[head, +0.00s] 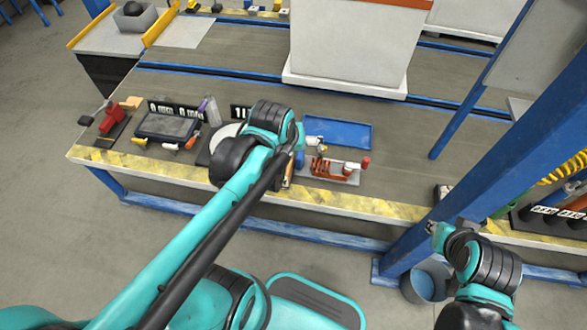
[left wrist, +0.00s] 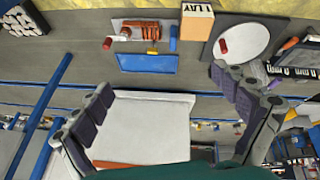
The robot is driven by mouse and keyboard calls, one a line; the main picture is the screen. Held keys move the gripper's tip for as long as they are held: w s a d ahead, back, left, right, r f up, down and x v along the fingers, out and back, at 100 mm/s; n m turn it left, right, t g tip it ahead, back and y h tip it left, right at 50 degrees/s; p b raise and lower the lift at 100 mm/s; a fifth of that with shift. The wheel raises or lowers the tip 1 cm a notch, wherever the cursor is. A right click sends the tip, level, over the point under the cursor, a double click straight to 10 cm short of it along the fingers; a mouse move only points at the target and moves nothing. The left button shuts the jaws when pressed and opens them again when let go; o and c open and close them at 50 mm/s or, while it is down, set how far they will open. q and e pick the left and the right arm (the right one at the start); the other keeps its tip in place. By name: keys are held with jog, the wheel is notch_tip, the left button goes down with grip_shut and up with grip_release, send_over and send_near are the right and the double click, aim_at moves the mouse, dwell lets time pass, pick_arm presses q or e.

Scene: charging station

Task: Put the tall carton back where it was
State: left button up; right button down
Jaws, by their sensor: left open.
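The tall carton is probably the tan box with a white, black-lettered side (left wrist: 196,22) at the top of the left wrist view. It stands between a blue cylinder (left wrist: 173,38) and a dark unit with a round white plate (left wrist: 243,38). In the head view my left arm hides most of it. My left gripper (left wrist: 162,80) is open, with its two fingers wide apart and nothing between them. The carton is beyond the fingertips, apart from them. My right arm is at the lower right of the head view; its gripper's fingers cannot be made out clearly.
A blue tray (head: 338,133) and a board with red-orange parts (head: 336,170) lie on the bench. A big white block (head: 352,45) stands behind. Blue posts rise at the right. A dark tray (head: 168,126) and red tool (head: 112,118) lie left.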

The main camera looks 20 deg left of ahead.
pick_arm(q)
jog(key=s+d+m+t, duration=0.1)
jog(key=s+d+m, duration=0.1)
jog(key=s+m, duration=0.3)
jog(key=shift+s+d+r+t, duration=0.35)
jog(key=shift+s+d+t, duration=0.05)
jog(key=shift+s, duration=0.25)
dwell(0.7)
